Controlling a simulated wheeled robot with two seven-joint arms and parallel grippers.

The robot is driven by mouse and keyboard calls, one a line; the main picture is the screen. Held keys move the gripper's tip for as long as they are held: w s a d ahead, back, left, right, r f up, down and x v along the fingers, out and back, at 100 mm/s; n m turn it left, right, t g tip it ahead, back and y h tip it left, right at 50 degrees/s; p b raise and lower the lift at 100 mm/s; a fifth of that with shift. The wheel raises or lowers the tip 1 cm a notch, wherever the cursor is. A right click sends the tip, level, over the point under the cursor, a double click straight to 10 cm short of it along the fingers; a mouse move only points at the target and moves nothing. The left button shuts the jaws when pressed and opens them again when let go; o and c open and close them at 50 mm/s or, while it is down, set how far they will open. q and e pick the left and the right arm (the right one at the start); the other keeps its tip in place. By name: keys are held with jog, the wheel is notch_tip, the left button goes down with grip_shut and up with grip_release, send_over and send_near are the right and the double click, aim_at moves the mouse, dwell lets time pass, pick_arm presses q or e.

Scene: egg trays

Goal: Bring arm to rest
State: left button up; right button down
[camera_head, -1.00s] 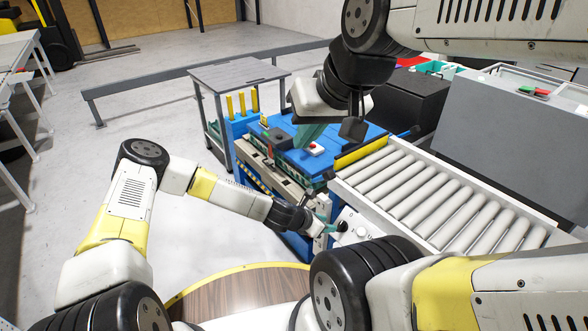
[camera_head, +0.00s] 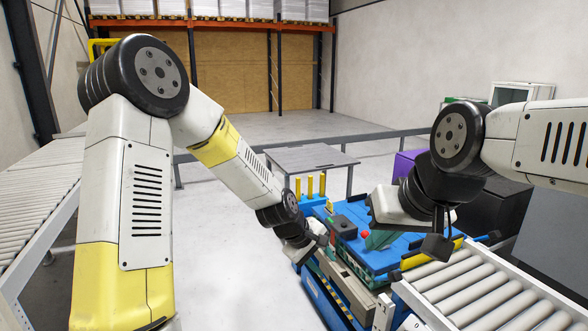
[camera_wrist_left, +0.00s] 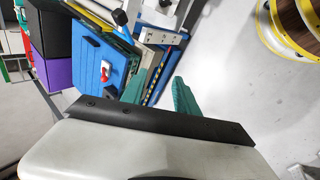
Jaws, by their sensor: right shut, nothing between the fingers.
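My left arm reaches in from the left, its elbow high and its forearm sloping down to the right. My left gripper (camera_head: 308,252) hangs by the near left side of the blue workstation; its fingers are mostly hidden in the head view. In the left wrist view its two green fingers (camera_wrist_left: 158,88) stand apart with nothing seen between them. My right gripper (camera_head: 380,239) comes in from the right, above the blue top of the workstation, with its green fingers shut and empty. The wrist partly hides them.
The blue workstation (camera_head: 352,258) has a red button. A roller conveyor (camera_head: 480,290) stands at front right, another (camera_head: 40,185) at left. A grey table (camera_head: 310,158) and a rail (camera_head: 385,137) stand behind. A purple box (camera_head: 408,160) is near the right wrist. Open floor lies left of the workstation.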

pick_arm(q)
jog(key=s+a+r+m+t+y, duration=0.1)
jog(key=s+a+r+m+y, duration=0.15)
jog(key=a+r, duration=0.65)
jog(key=s+a+r+m, duration=0.2)
jog(key=s+a+r, duration=0.4)
jog(key=s, duration=0.3)
jog(key=s+a+r+m+t, duration=0.1)
jog(key=s+a+r+m, duration=0.2)
jog(key=s+a+r, duration=0.3)
jog(key=s, duration=0.2)
jog(key=shift+s+a+r+t+y, duration=0.25)
jog(key=shift+s+a+t+y, duration=0.05)
jog(key=shift+s+a+y, duration=0.1)
